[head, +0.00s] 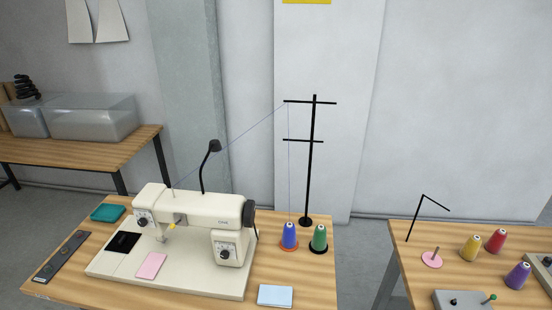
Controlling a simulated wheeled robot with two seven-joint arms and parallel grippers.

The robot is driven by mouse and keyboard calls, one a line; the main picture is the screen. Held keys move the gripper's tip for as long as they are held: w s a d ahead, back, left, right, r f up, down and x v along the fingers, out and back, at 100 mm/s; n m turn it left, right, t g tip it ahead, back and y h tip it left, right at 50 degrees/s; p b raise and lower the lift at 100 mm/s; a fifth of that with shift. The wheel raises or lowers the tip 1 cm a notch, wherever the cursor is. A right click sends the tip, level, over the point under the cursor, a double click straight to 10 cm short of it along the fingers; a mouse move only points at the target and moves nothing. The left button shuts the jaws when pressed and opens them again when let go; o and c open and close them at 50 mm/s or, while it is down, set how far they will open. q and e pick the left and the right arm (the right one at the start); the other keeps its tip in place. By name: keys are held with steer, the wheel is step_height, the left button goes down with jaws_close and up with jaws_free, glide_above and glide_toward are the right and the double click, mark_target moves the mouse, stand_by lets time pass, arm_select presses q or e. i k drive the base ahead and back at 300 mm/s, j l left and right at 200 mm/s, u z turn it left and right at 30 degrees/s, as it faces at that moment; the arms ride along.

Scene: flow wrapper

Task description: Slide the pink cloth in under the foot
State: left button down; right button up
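The pink cloth (151,265) lies flat on the cream bed of the sewing machine (190,222), in front of the needle area. The presser foot (162,238) is small, under the left end of the machine's head. The cloth's far edge appears a little nearer to me than the foot, apart from it. Whether the foot is raised or lowered is too small to tell. Neither of my grippers is in view.
A black plate (123,242) lies left of the cloth. A teal cloth stack (108,213), a light blue cloth (275,295) and a dark strip (60,257) lie around the machine. Blue (289,235) and green spools (319,238) stand right, under a black thread stand (310,165).

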mark_target(148, 270)
steer(key=u, duration=1.2)
